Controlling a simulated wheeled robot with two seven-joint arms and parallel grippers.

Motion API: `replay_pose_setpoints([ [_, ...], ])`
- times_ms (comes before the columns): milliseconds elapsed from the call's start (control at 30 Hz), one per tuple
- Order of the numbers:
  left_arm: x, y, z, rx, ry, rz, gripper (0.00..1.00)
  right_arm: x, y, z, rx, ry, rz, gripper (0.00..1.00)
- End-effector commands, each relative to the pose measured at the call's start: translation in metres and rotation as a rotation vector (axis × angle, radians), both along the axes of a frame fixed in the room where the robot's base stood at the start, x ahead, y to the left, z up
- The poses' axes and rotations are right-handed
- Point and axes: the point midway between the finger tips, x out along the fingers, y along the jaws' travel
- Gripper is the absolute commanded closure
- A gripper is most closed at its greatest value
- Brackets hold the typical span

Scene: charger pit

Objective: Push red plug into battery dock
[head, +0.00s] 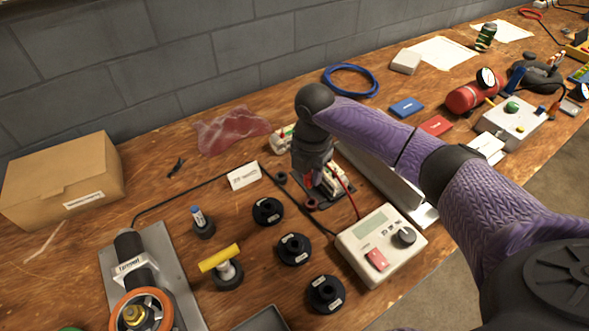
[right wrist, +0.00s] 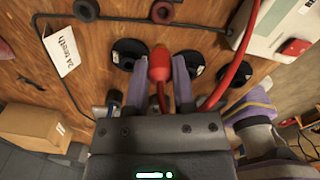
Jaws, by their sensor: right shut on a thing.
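The red plug (right wrist: 160,66) is held between the two fingers of my right gripper (right wrist: 163,80) in the right wrist view. A red cable runs from it past the right finger to the pale charger box (head: 381,244). In the head view my right gripper (head: 318,176) points down, low over a dark base with a whitish block, which looks like the battery dock (head: 337,181). The gripper and arm hide much of it. I cannot tell whether the plug touches the dock. My left gripper is not in view.
Black spools (head: 294,249) and a yellow-handled tool (head: 220,258) stand left of the charger box. A metal bar (head: 385,182) lies right of the dock. A cardboard box (head: 64,178) is far left, by the wall. The wood between box and spools is partly clear.

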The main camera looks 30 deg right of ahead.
Motion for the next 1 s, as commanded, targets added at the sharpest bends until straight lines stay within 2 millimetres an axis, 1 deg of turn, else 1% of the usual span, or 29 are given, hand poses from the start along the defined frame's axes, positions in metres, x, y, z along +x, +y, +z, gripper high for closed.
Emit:
replay_pose_setpoints([
  [100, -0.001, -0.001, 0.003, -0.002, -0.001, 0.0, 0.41, -0.001, -0.008, -0.004, -0.005, 0.004, 0.101, 1.0],
  [267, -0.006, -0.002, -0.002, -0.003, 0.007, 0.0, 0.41, -0.001, -0.01, -0.012, -0.006, 0.005, 0.134, 1.0],
  [433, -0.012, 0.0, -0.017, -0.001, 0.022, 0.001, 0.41, -0.001, -0.01, -0.027, -0.007, 0.006, 0.133, 1.0],
  [600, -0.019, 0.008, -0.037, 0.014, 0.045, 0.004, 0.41, -0.001, -0.01, -0.047, -0.007, 0.007, 0.132, 1.0],
  [667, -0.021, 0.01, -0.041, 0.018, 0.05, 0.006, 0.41, -0.001, -0.01, -0.052, -0.008, 0.006, 0.132, 1.0],
  [767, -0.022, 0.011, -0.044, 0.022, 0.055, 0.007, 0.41, -0.001, -0.01, -0.054, -0.007, 0.004, 0.132, 1.0],
  [1000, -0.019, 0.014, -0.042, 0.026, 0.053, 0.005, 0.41, -0.001, -0.009, -0.051, -0.008, 0.003, 0.132, 1.0],
])
